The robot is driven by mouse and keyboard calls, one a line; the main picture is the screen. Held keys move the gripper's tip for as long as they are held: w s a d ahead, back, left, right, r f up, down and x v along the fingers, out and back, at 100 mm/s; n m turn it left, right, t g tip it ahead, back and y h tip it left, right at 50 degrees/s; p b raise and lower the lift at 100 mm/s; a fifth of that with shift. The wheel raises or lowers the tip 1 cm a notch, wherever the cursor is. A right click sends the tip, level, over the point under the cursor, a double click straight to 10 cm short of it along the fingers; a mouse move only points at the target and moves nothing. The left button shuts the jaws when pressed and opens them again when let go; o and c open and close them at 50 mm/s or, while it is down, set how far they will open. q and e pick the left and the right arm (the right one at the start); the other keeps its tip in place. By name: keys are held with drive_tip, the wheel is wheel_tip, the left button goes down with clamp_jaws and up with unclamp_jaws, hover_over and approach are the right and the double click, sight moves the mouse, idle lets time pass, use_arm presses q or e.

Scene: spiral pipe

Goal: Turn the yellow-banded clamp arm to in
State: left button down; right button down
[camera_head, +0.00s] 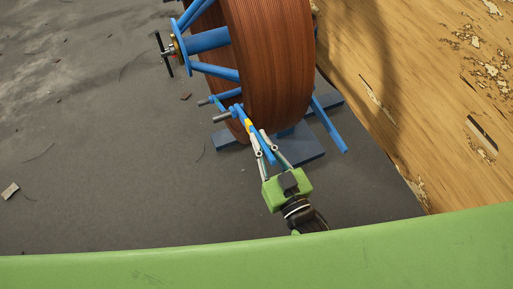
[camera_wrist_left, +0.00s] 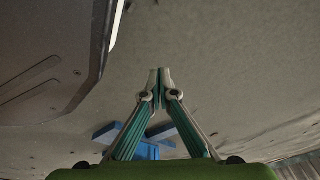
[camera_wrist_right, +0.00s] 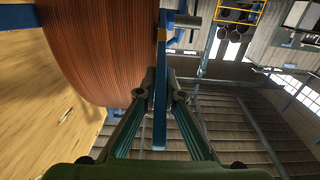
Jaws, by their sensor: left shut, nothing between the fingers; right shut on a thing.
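The yellow-banded clamp arm (camera_head: 269,154) is a blue bar at the lower front of the spool. Its yellow band (camera_head: 248,124) shows just above the fingers of my right gripper (camera_head: 257,136). The gripper is shut on the bar. In the right wrist view the blue bar (camera_wrist_right: 160,125) runs lengthwise between the fingers of my right gripper (camera_wrist_right: 161,72), with its upper end beside the reddish-brown coil (camera_wrist_right: 95,55). My left gripper (camera_wrist_left: 160,72) is shut and empty in the left wrist view, and the head view does not show it.
The big coiled pipe (camera_head: 275,65) stands on a blue base (camera_head: 300,150). Other blue spokes (camera_head: 215,71) and a hub with a black handle (camera_head: 165,55) are at its left side. A worn wooden wall or board (camera_head: 430,90) is at the right. Dark floor is open at the left.

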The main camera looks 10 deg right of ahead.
drive_tip(key=shift+r, duration=0.15)
use_arm(q)
drive_tip(key=w+d+r+m+t+h, duration=0.2)
drive_tip(key=w+r+m+t, duration=0.3)
drive_tip(key=w+r+m, duration=0.4)
drive_tip(key=w+d+r+m+t+h, duration=0.2)
drive_tip(key=w+r+m+t, duration=0.4)
drive_tip(key=w, duration=0.5)
drive_tip(key=d+r+m+h, duration=0.6)
drive_tip(key=r+m, duration=0.4)
drive_tip(key=m, duration=0.1)
drive_tip(key=s+d+r+m+g+h, duration=0.65)
drive_tip(key=r+m+h, duration=0.2)
drive_tip(key=m, duration=0.65)
drive_tip(key=w+d+r, duration=0.4)
drive_tip(key=d+r, duration=0.1)
drive_tip(key=d, duration=0.3)
drive_tip(key=shift+w+r+m, duration=0.15)
drive_tip(key=shift+r+m, duration=0.25)
